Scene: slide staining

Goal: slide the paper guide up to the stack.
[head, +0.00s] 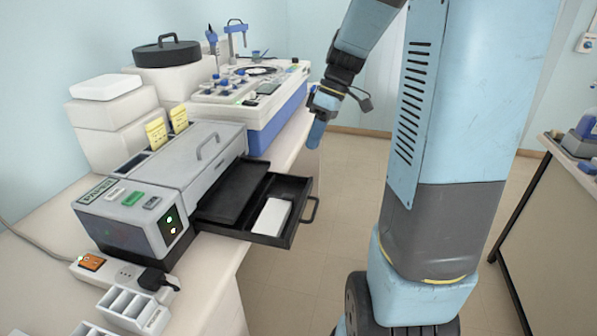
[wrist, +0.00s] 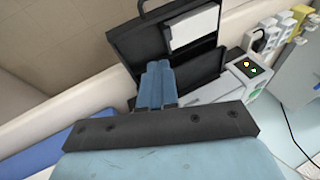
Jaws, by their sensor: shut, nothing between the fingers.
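The black drawer (head: 262,226) of the grey machine is pulled out, and it also shows in the wrist view (wrist: 147,42). A white stack (head: 272,217) lies flat in it, also seen at the top of the wrist view (wrist: 194,24). I cannot make out the paper guide clearly against the dark drawer. My gripper (head: 316,137) is beyond the drawer and higher, apart from it, pointing down in the head view. Its blue fingers (wrist: 157,84) are together and empty; in the wrist view they overlap the drawer's near part and hide some of it.
The grey machine (head: 160,185) has a lid with a handle and lit buttons. A power strip (head: 118,275) and white racks (head: 133,308) stand in front of it. A blue and white instrument (head: 262,118) stands behind. The drawer handle (head: 311,210) juts over the bench edge; open floor lies beyond.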

